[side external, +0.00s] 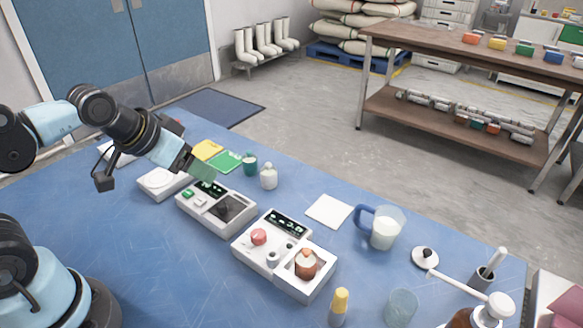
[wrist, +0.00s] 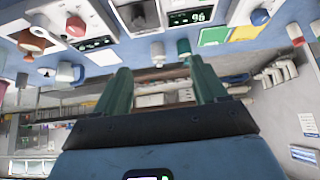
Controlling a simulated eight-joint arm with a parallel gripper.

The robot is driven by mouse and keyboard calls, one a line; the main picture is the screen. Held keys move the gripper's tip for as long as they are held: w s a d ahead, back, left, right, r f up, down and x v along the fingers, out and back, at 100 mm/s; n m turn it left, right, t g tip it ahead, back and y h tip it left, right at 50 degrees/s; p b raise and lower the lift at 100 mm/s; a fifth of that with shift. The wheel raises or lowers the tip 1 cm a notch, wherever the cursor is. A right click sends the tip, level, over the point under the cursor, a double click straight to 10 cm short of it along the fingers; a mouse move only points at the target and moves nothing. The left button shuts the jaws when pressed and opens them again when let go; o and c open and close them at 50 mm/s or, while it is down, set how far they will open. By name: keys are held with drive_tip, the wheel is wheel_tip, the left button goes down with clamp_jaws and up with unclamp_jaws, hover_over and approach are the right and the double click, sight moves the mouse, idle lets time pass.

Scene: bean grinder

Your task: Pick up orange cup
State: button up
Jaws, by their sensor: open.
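A brown-orange cup (side external: 305,263) with a lighter top sits in the white tray of a device on the blue table. It is the nearest match to an orange cup, and it also appears at the upper left of the wrist view (wrist: 30,42). My gripper (side external: 200,168) is left of it and farther back, above the table near a device with a dark panel. In the wrist view the two green fingers (wrist: 162,88) are spread apart with nothing between them. Reddish objects (wrist: 294,30) show at that view's right edge, too small to identify.
The table's front left is clear.

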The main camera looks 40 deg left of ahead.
wheel_tip(320, 180, up, 2)
drive_tip(key=n+g, duration=0.6)
drive_tip(key=g, duration=0.1)
hover_over(306, 251)
drive_tip(key=shift+f, duration=5.6)
drive_tip(key=c, duration=1.2)
drive_tip(key=shift+c, duration=0.2)
drive_tip(key=shift+r, duration=0.2)
